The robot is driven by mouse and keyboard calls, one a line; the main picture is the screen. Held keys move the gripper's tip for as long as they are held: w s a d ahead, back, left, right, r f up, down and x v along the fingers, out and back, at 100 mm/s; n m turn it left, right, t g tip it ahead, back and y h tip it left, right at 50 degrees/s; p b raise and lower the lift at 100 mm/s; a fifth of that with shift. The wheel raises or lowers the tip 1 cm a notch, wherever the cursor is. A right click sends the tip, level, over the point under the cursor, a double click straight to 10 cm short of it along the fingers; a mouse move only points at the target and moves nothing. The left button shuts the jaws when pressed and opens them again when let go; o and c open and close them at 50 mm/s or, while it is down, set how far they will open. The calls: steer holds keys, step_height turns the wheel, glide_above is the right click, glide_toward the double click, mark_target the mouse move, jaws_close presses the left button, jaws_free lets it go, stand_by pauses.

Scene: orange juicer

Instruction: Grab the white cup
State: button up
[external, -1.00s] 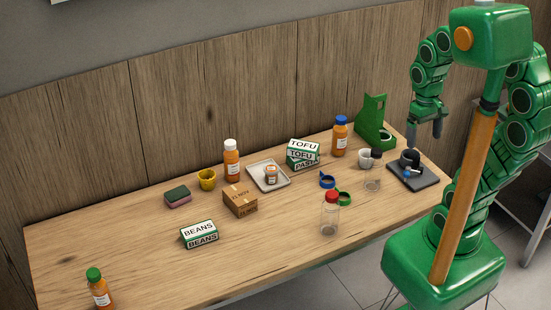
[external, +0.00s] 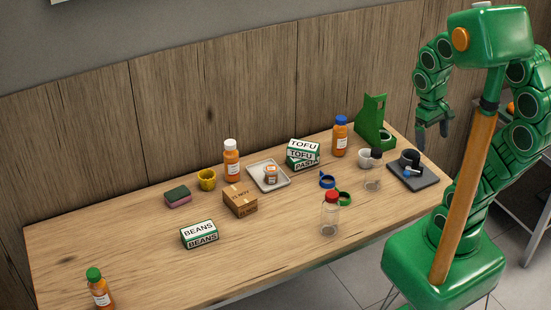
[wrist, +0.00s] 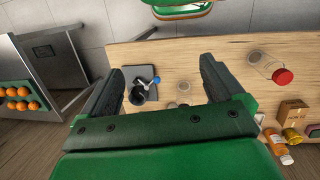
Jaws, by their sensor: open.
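I cannot make out the white cup clearly in the wrist view; the gripper body covers part of that area.
A black device on a dark board (external: 413,172) lies right of the cup. The front middle of the table is clear.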

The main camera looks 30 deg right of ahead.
steer(key=w+d+r+n+t+h, duration=0.15)
steer(key=w+d+r+h, duration=0.25)
steer(key=w, duration=0.5)
steer(key=w+a+f+n+t+h, duration=0.1)
steer(key=w+a+f+n, duration=0.15)
steer(key=w, duration=0.45)
steer(key=w+a+f+n+t+h, duration=0.1)
steer(key=w+f+n+h, duration=0.15)
steer(key=w, duration=0.35)
steer(key=w+a+f+n+h, duration=0.1)
steer(key=w+f+n, duration=0.2)
steer(key=f, duration=0.3)
steer(key=w+f+n+h, duration=0.1)
steer(key=w+f+n, duration=0.2)
steer(key=f+n, duration=0.15)
steer(key=n+t, duration=0.3)
steer(key=n, duration=0.4)
glide_toward(369, 153)
steer(key=shift+w+d+r+h, duration=0.15)
steer(key=shift+w+r+h, duration=0.1)
steer(key=shift+h, duration=0.2)
steer(key=shift+s+d+f+n, duration=0.1)
steer(key=shift+d+f+n, duration=0.05)
steer(key=shift+f, duration=0.25)
steer(key=shift+d+f+n, duration=0.15)
steer(key=shift+d+f, duration=0.05)
steer(key=shift+f, duration=0.2)
steer(key=shift+x, duration=3.8)
steer(key=c, duration=1.1)
